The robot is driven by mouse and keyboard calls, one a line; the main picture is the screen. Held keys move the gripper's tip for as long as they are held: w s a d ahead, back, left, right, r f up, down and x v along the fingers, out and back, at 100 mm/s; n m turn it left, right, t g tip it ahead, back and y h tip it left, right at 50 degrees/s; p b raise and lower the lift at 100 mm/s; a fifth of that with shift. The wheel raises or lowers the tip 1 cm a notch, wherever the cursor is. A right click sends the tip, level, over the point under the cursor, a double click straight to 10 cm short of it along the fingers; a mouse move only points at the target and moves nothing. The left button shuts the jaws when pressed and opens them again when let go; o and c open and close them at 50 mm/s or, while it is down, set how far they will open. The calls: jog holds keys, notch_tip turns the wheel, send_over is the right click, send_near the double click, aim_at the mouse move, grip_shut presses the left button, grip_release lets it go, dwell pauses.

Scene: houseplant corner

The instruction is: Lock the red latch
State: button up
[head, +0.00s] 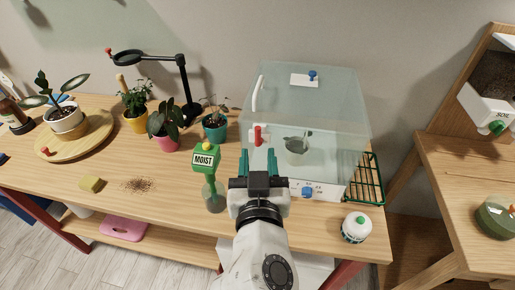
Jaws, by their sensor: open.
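The red latch (257,134) is a small red upright handle on a pale mount. It sits on the front left of the clear plant cabinet (340,110). Whether the latch is engaged is too small to tell. My gripper (258,162) is in front of the cabinet, with its two green-tipped fingers apart and nothing visible between them. In the picture the latch shows just above the fingertips. I cannot tell how far apart they are in depth, and no contact shows. A potted plant (296,147) is visible through the cabinet wall.
A green-topped bottle marked MOIST (206,160) stands close left of my gripper. A white round container (356,228) is at the right front, by a green wire rack (367,185). Several potted plants, a sponge (92,184) and spilled soil (138,184) are farther left.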

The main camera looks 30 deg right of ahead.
jog(key=shift+b+v, duration=0.45)
jog(key=shift+v, duration=1.8)
